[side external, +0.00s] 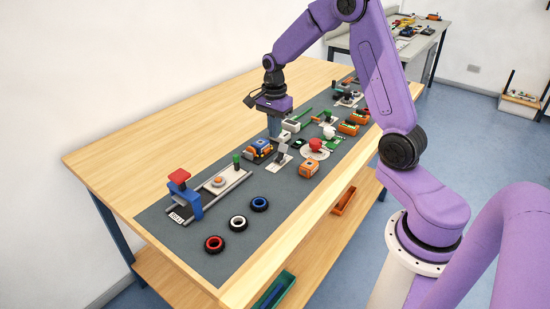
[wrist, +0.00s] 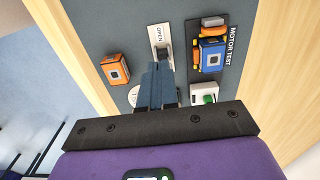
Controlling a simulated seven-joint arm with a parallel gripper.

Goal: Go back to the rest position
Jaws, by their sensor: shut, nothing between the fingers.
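My gripper (side external: 274,134) points down over the grey mat on the workbench in the side view. Its fingers are together with nothing between them. In the wrist view the closed fingers (wrist: 157,70) lie over the near end of a light plate marked OPEN (wrist: 161,34). I cannot tell the gap between the fingertips and the things below. A blue-and-orange block (side external: 259,147) sits close by on the mat; it also shows in the wrist view (wrist: 212,54) on the MOTOR TEST plate.
An orange block (side external: 309,168), a red knob (side external: 315,144) and a white-and-green box (wrist: 205,95) stand near the fingers. A blue stand with a red top (side external: 183,194) and three small wheels (side external: 237,223) lie front left. The bench's left wooden strip (side external: 150,146) is clear.

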